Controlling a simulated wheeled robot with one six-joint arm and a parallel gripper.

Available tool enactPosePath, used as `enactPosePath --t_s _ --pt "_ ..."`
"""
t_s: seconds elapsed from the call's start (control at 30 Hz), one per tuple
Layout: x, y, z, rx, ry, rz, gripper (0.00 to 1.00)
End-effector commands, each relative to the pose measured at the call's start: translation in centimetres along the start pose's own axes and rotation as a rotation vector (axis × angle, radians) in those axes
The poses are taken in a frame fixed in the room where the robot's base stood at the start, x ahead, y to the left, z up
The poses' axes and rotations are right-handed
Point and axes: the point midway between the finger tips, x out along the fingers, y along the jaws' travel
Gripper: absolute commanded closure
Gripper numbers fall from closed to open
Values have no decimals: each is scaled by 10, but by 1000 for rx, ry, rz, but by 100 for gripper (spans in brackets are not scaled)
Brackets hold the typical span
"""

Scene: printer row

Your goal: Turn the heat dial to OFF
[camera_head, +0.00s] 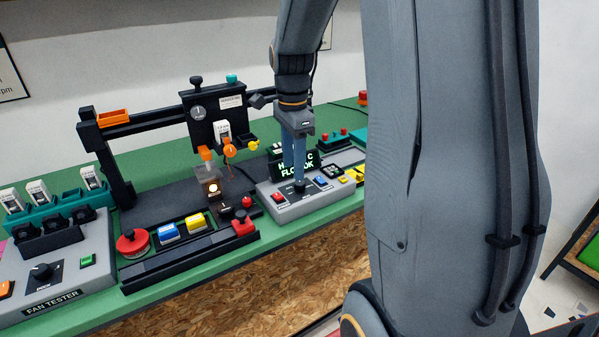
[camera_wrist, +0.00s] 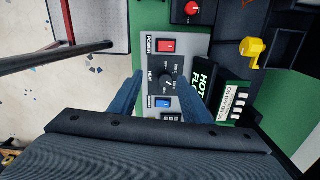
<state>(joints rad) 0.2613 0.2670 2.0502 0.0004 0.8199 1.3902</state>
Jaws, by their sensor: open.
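The heat dial (camera_wrist: 166,79) is a dark round knob on a light grey control box (camera_head: 312,208). In the wrist view it sits between a red power switch (camera_wrist: 166,46) and a blue button (camera_wrist: 162,103), beside the HEAT label. Its scale markings are too small to read, and I cannot tell its setting. My gripper (camera_wrist: 161,84) is open, with one blue-grey finger on each side of the dial in that view. In the head view my gripper (camera_head: 298,178) points down over the dial (camera_head: 299,187); I cannot tell whether the fingers touch it.
A display with green letters (camera_head: 299,163) stands behind the dial, partly hidden by my fingers. A black rig with an orange knob (camera_head: 230,150) stands to the left. Yellow buttons (camera_head: 350,176) lie to the right. The green bench's front edge (camera_head: 300,232) is close.

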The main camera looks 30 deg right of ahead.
Motion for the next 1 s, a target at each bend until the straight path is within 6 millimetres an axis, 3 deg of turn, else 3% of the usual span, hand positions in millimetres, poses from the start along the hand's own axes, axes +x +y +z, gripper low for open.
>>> enactPosePath --t_s 0.1,0.27,0.7,1.0 --pt "-10 -11 -17 164 0 3 57" --pt "-9 -16 -24 250 0 7 57" --pt "50 -15 -23 252 0 8 57" --pt "65 -16 -23 252 0 4 57"
